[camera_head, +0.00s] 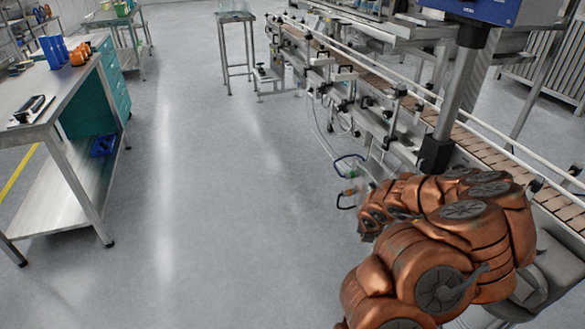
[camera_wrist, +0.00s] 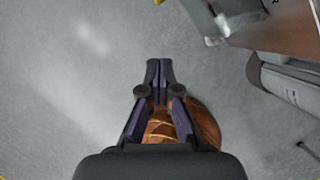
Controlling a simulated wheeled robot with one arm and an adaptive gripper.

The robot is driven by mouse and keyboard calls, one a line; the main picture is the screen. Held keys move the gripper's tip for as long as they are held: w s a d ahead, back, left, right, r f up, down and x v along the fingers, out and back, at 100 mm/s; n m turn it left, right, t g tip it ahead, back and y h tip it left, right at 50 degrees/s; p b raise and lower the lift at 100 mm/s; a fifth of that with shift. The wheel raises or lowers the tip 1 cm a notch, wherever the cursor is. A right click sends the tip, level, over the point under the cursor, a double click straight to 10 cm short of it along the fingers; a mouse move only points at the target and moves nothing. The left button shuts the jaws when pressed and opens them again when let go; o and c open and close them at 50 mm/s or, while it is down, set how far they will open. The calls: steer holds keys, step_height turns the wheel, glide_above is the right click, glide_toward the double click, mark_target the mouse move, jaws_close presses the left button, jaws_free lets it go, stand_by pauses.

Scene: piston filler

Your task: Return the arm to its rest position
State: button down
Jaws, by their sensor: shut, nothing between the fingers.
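My arm (camera_head: 440,250), copper-coloured with dark joint caps, is folded at the lower right in the head view, beside the conveyor. My gripper (camera_wrist: 159,64) shows in the wrist view, with its dark fingertips together and nothing between them. It points over bare grey floor. A copper-coloured rounded part of my own body shows below and behind the fingers. In the head view my gripper cannot be made out.
The conveyor (camera_head: 480,140) with its metal frame runs along the right, close to my arm. A workbench (camera_head: 60,90) stands at the left with blue and orange items on it. A small metal table (camera_head: 234,17) stands at the back. The floor (camera_head: 230,200) between is clear.

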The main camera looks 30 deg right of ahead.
steer(key=shift+w+r, duration=0.1)
steer(key=w+a+r+n+t+y+p, duration=0.1)
steer(key=w+a+r+n+t, duration=0.2)
steer(key=w+a+r+n, duration=0.35)
steer(key=w+a+r+n+t+p, duration=0.1)
steer(key=w+a+r+n+t, duration=0.2)
steer(key=w+r, duration=0.65)
steer(key=a+r+n+t+y+p, duration=0.1)
steer(key=a+r+n+y, duration=0.2)
steer(key=a+r+n, duration=0.45)
steer(key=a+r+n+y+p, duration=0.1)
steer(key=a+r+n+y, duration=0.3)
steer(key=a+r, duration=0.7)
steer(key=s+a+n+g+y+p, duration=0.1)
steer(key=s+a+n+g+p, duration=0.35)
steer(key=s+a+n, duration=1.35)
steer(key=s+d+n+g+h, duration=0.3)
steer(key=s+d, duration=0.2)
steer(key=s, duration=0.6)
steer(key=s+d+n+g+h, duration=0.2)
steer(key=s+d+n+g, duration=0.1)
steer(key=s, duration=0.8)
steer(key=d+g, duration=0.1)
steer(key=d, duration=0.1)
steer(key=shift+s+d+h, duration=0.25)
steer(key=shift+d+h, duration=0.05)
steer(key=shift+h, duration=0.1)
